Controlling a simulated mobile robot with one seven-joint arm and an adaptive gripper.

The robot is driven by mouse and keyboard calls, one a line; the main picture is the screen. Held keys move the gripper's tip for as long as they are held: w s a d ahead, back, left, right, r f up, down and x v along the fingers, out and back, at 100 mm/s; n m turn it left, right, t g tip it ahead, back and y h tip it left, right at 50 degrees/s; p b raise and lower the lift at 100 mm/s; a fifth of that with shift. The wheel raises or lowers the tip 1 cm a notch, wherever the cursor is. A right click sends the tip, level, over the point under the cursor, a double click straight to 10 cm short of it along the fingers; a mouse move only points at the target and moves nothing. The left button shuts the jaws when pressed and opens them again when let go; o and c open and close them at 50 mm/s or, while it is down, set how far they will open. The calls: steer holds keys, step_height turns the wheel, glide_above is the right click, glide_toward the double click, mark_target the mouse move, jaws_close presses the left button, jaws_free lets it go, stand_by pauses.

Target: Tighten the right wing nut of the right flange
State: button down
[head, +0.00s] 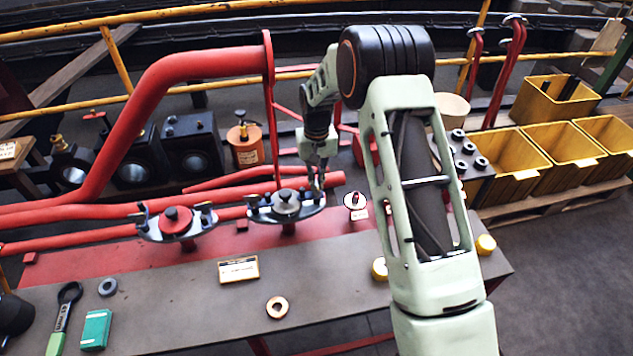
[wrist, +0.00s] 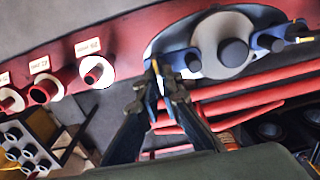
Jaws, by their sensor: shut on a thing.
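The right flange (head: 287,207) has a grey centre and pale oval plate. It sits on the red bench and also shows in the wrist view (wrist: 224,45). Its left wing nut (head: 254,206) is dark blue. My gripper (head: 318,184) points down at the flange's right end, shut on the right wing nut, which its fingers mostly hide. In the wrist view my gripper's fingertips (wrist: 160,78) close together at the plate's left end, around a thin blue piece. The left flange (head: 176,222), with a red centre, stands apart to the left.
Red pipes (head: 200,62) rise behind the left flange. A small red-and-white fitting (head: 355,199) stands just right of my gripper. A brass ring (head: 277,307), a green box (head: 96,330) and a wrench (head: 62,318) lie on the grey front strip. Yellow bins (head: 513,165) stand at right.

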steer(key=c, duration=2.1)
jaws_free()
step_height(320, 180, up, 12)
steer(key=shift+r, duration=0.1)
steer(key=shift+d, duration=0.1)
